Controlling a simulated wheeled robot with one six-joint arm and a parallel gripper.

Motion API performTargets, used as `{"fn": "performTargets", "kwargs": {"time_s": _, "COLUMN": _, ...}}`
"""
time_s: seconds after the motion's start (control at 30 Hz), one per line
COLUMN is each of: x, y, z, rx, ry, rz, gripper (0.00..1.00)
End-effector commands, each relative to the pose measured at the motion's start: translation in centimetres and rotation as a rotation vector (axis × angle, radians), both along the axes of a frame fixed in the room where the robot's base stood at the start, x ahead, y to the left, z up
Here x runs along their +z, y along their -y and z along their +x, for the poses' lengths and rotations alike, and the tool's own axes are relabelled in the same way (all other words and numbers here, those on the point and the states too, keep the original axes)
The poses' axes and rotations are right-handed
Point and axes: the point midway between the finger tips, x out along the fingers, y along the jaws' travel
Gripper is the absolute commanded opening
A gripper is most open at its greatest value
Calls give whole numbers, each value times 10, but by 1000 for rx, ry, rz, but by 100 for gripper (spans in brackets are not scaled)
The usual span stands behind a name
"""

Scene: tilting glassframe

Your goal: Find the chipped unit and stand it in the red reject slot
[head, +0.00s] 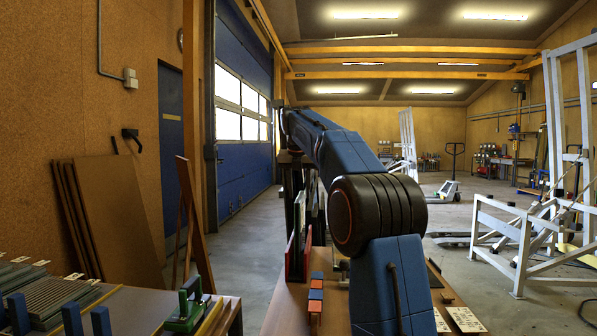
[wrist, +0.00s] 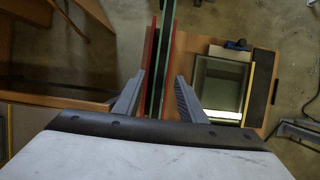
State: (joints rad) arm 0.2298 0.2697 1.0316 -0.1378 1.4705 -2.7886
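Red upright walls of a slot (head: 291,257) stand on the bench ahead in the head view. A thin upright pane (head: 300,213) rises there, seen nearly edge-on. In the wrist view a red wall (wrist: 150,50) and a green-edged upright pane (wrist: 167,38) run between the fingers. My gripper (wrist: 161,76) is open, its fingers on either side of them with gaps visible. I cannot tell whether the pane sits fully in the slot. No chip can be made out. The gripper is not clear in the head view.
A framed glass panel (wrist: 218,83) lies right of the fingers, beside a dark strip (wrist: 260,88). Blue and orange blocks (head: 316,292) sit in front of the slot. A white metal frame (head: 530,235) stands right.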

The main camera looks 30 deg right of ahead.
Motion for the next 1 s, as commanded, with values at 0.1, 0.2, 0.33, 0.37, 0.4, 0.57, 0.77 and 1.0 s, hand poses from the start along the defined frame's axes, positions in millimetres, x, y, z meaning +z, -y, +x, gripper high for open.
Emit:
{"fn": "performTargets", "kwargs": {"time_s": 0.1, "x": 23, "y": -5, "z": -7, "rx": 0, "ry": 3, "rz": -1, "gripper": 37}}
{"fn": "performTargets", "kwargs": {"time_s": 0.2, "x": 41, "y": -9, "z": -13, "rx": 0, "ry": 3, "rz": -1, "gripper": 37}}
{"fn": "performTargets", "kwargs": {"time_s": 0.33, "x": 59, "y": -14, "z": -19, "rx": 1, "ry": 2, "rz": -1, "gripper": 37}}
{"fn": "performTargets", "kwargs": {"time_s": 0.37, "x": 62, "y": -15, "z": -20, "rx": 1, "ry": 2, "rz": -1, "gripper": 37}}
{"fn": "performTargets", "kwargs": {"time_s": 0.4, "x": 66, "y": -16, "z": -22, "rx": 1, "ry": 1, "rz": -1, "gripper": 37}}
{"fn": "performTargets", "kwargs": {"time_s": 0.57, "x": 77, "y": -18, "z": -26, "rx": 1, "ry": 1, "rz": -1, "gripper": 37}}
{"fn": "performTargets", "kwargs": {"time_s": 0.77, "x": 80, "y": -19, "z": -28, "rx": -1, "ry": 1, "rz": 0, "gripper": 37}}
{"fn": "performTargets", "kwargs": {"time_s": 1.0, "x": 76, "y": -37, "z": -53, "rx": -139, "ry": 41, "rz": 61, "gripper": 37}}
